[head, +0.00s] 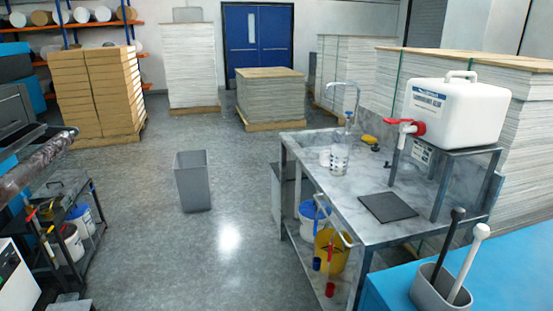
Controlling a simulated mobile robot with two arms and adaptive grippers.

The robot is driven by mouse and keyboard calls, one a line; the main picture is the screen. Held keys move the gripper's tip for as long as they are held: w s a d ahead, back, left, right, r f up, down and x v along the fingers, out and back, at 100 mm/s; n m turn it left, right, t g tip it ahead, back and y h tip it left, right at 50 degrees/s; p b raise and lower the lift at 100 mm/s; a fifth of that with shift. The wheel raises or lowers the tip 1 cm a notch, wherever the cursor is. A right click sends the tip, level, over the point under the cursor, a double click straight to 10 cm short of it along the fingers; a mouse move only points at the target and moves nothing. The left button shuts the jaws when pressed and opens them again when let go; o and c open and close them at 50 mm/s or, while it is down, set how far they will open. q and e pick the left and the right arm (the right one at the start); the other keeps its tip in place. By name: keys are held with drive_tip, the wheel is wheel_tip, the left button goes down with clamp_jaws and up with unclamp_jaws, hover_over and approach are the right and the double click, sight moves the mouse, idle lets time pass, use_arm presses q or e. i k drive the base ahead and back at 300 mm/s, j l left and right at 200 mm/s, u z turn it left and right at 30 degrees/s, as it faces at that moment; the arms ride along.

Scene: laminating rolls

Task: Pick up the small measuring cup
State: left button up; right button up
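A clear vessel with pale markings (339,160) stands upright on the marble-topped bench, near the base of the tall curved tap (346,100). A small white cup-like item (324,158) is just left of it. Small red (330,289) and blue (317,264) cup-like pieces show low at the bench's front side. All of these are small in the picture, and I cannot tell for sure which is the small measuring cup. Neither of my grippers is in view.
A white canister with a red tap (458,110) stands on a raised metal stand over the bench, by a dark mat (387,207). Buckets sit underneath. A grey bin (192,182) stands on open floor to the left. A blue surface (395,290) is at front right.

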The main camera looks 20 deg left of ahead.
sight(340, 153)
drive_tip(key=u, duration=0.15)
drive_tip(key=z, duration=1.85)
drive_tip(key=u, duration=1.85)
drive_tip(key=i+z, duration=0.1)
drive_tip(key=z, duration=0.5)
drive_tip(key=i+j+z, duration=0.35)
drive_tip(key=j, duration=0.3)
drive_tip(key=i+j+z, duration=0.2)
drive_tip(key=j, duration=0.2)
drive_tip(key=i+j+z, duration=0.15)
drive_tip(key=j, duration=0.25)
drive_tip(key=i, duration=0.05)
